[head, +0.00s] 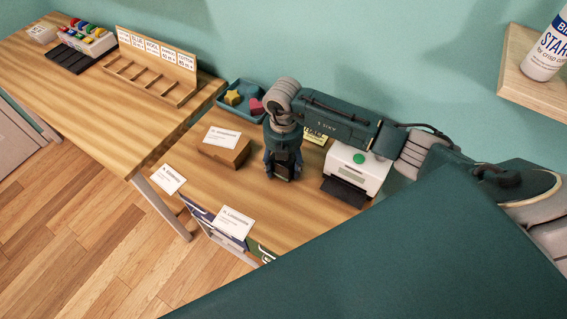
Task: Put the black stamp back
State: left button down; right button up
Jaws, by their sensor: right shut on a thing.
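My right gripper (284,172) points down over the lower table, between the brown box and the white device. It is shut on a small dark thing, which looks like the black stamp (284,174); the fingers hide most of it. I cannot tell whether it touches the table top. My right wrist hides the tray's right end. My left gripper is not in view.
A brown box (223,150) with a white card stands left of my gripper. A white device (354,170) with a green dot stands to the right. Cards stick up at the front edge (234,222). A wooden rack (150,80) stands on the higher left table. A wall shelf (535,85) is upper right.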

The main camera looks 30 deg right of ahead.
jog(key=shift+f, duration=0.2)
jog(key=o, duration=1.5)
jog(key=shift+c, duration=0.2)
jog(key=shift+o, duration=0.9)
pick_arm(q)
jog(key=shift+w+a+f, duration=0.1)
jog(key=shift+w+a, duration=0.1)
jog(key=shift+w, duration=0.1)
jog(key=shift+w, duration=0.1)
pick_arm(e)
jog(key=shift+r, duration=0.1)
